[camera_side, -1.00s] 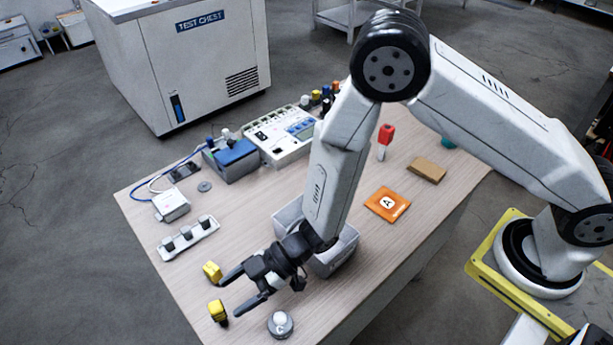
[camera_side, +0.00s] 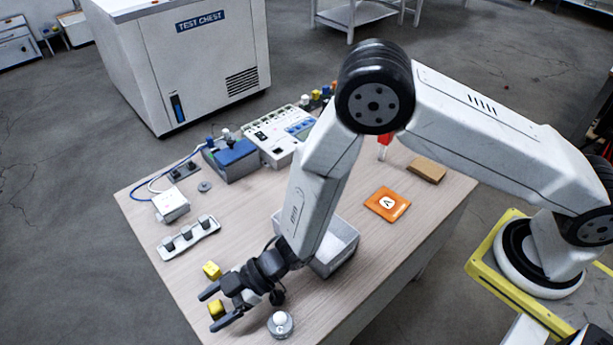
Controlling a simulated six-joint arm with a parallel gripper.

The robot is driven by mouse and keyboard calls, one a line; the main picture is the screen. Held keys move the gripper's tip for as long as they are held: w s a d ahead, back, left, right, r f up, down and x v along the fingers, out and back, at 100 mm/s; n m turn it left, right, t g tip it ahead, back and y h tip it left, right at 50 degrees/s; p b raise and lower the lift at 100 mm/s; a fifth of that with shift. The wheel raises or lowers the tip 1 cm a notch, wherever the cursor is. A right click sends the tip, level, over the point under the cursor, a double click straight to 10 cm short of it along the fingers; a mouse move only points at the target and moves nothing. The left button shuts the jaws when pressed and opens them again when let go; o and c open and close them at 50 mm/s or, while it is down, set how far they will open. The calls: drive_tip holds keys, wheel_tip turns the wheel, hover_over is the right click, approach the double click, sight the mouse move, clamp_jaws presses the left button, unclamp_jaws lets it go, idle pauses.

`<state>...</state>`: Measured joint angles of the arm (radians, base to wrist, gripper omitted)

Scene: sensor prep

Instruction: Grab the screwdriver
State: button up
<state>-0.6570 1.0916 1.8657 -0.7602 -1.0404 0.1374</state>
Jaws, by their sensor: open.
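A red-topped, slim upright item (camera_side: 385,141) stands toward the far right of the table, partly hidden by my arm's elbow. It may be the screwdriver, but I cannot tell for sure. My gripper (camera_side: 217,306) is open over the near left of the table, far from that item. One yellow block (camera_side: 216,311) shows between its fingers in the picture. I cannot tell whether the gripper touches it or is above it. A second yellow block (camera_side: 212,270) sits just beyond the upper finger.
A grey bin (camera_side: 345,245) stands partly behind my forearm. A round grey item with a white knob (camera_side: 280,324) is close to the gripper. An orange card (camera_side: 387,204), a brown block (camera_side: 427,170) and a switch strip (camera_side: 190,236) lie on the table (camera_side: 250,215).

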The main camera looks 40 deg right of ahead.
clamp_jaws()
drive_tip(key=shift+r, duration=0.15)
drive_tip(key=shift+r, duration=1.1)
drive_tip(key=s+d+r, duration=0.9)
drive_tip(key=s+r, duration=0.1)
drive_tip(key=shift+s+d+r, duration=0.15)
drive_tip(key=shift+s+r, duration=0.1)
idle(0.7)
